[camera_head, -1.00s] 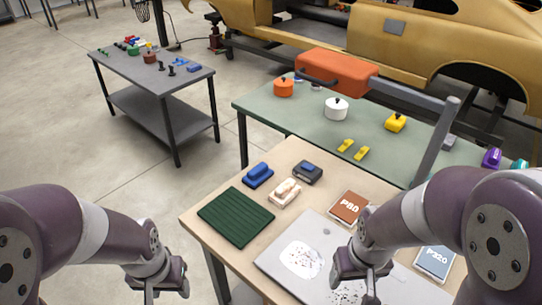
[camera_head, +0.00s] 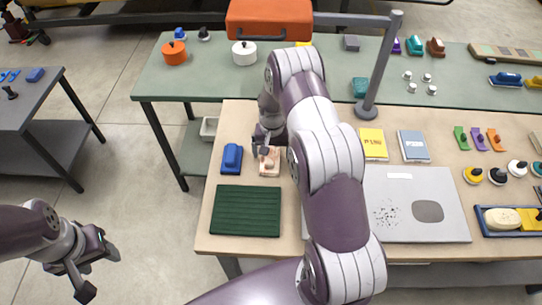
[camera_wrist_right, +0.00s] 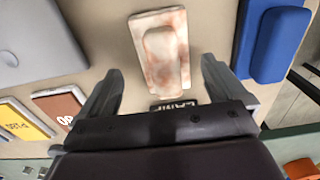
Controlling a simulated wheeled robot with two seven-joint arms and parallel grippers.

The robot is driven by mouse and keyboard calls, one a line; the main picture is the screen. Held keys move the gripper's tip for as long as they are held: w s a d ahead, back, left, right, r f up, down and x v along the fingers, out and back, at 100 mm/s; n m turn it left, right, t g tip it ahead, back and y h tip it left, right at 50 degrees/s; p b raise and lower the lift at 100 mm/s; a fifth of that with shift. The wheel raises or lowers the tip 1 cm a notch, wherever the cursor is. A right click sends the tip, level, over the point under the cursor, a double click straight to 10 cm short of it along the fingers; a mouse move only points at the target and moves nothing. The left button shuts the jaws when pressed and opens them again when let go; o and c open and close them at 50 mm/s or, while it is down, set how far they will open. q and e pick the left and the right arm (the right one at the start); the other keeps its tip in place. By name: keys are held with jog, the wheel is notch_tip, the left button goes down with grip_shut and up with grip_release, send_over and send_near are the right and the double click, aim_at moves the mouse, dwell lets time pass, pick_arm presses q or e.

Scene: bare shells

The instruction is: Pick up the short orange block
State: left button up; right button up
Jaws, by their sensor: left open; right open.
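No plainly orange block shows near my grippers. A short pale block with orange-pink blotches (camera_head: 269,168) lies on the beige table, right of a blue block (camera_head: 231,158). It also shows in the right wrist view (camera_wrist_right: 162,30), with a raised smaller top on a wider base. My right gripper (camera_head: 262,142) is open at this block's far side. In the right wrist view, the right gripper (camera_wrist_right: 162,68) has its fingers spread to either side of the block's near end, with nothing gripped. My left gripper (camera_head: 98,270) is open and empty over the floor, left of the table.
A green ribbed mat (camera_head: 246,211) lies in front of the blocks. My right arm hides part of the table. A yellow box (camera_head: 373,143) and a grey plate (camera_head: 440,185) lie to the right. A green table (camera_head: 205,78) with an orange pot (camera_head: 175,52) stands behind.

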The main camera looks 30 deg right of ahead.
aim_at(270, 153)
jog(key=f, duration=0.2)
jog(key=shift+a+f+p, duration=0.2)
jog(key=shift+f+p, duration=0.1)
jog(key=shift+p, duration=0.05)
jog(key=shift+w+a+f, duration=0.2)
jog(key=shift+a+f, duration=0.05)
jog(key=shift+f, duration=0.05)
jog(key=shift+s+d, duration=0.1)
jog(key=shift+d, duration=0.15)
jog(key=c, duration=1)
jog(key=shift+c, duration=1)
pick_arm(q)
jog(key=shift+w+a+r, duration=0.1)
jog(key=shift+a+r, duration=0.2)
jog(key=shift+r, duration=0.35)
pick_arm(e)
jog(key=shift+a, duration=0.1)
jog(key=r+b, duration=0.1)
jog(key=r, duration=0.1)
jog(key=d+r+b, duration=0.1)
jog(key=r, duration=0.1)
jog(key=shift+r, duration=0.1)
pick_arm(q)
jog(key=shift+f+b, duration=1.85)
jog(key=shift+f, duration=0.9)
pick_arm(e)
jog(key=d+r, duration=0.7)
jog(key=d, duration=0.3)
jog(key=shift+d, duration=0.35)
